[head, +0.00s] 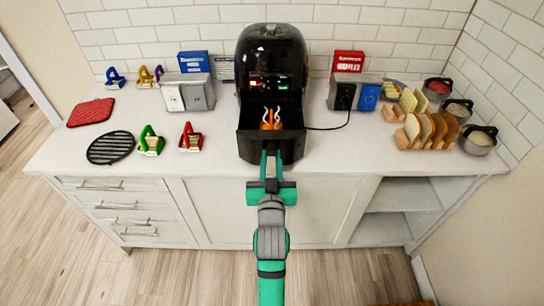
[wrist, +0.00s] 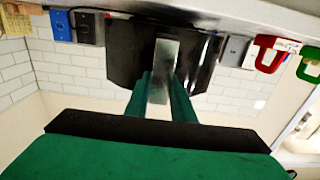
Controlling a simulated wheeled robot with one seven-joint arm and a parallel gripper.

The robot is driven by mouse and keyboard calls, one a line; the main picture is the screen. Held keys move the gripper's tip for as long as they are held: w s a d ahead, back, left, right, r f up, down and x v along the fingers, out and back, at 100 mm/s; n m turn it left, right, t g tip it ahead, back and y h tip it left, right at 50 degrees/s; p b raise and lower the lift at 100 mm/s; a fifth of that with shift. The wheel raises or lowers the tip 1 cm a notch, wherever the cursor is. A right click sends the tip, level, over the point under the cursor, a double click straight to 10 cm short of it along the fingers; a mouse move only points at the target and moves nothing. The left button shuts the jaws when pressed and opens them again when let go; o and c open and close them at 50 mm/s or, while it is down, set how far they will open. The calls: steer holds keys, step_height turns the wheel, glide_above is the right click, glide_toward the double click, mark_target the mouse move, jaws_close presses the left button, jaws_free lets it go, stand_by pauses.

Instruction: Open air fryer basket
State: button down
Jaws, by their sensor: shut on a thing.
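The black air fryer (head: 271,55) stands on the counter against the tiled wall. Its basket (head: 292,143) is slid out toward me, and its open top shows an orange item (head: 270,119) with white wisps inside. My gripper (head: 270,158) is at the middle of the basket's front, shut on the handle. In the wrist view, which is upside down, the green fingers (wrist: 160,95) sit on either side of the grey handle (wrist: 163,62). The dark basket front (wrist: 125,55) fills the area behind it. The handle is mostly hidden in the head view.
The counter (head: 215,165) holds a red mat (head: 90,112), a black rack (head: 110,148), and green (head: 150,141) and red (head: 190,138) clip-like items on the left. Bread racks (head: 430,131) and pots (head: 479,140) stand right. A cord (head: 326,128) runs right of the fryer.

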steer(key=shift+s, duration=0.15)
steer(key=c, duration=1.5)
jaws_free()
steer(key=shift+a, duration=0.1)
steer(key=shift+s, duration=5.45)
steer(key=shift+f, duration=0.1)
steer(key=s+f+g, duration=0.1)
steer(key=s+f, duration=1.1)
steer(key=s, duration=0.4)
steer(key=shift+g, duration=0.8)
steer(key=s, duration=0.5)
steer(key=s+f, duration=0.1)
steer(key=s, duration=0.5)
steer(key=s+f, duration=0.1)
steer(key=s, duration=0.5)
steer(key=shift+f, duration=0.25)
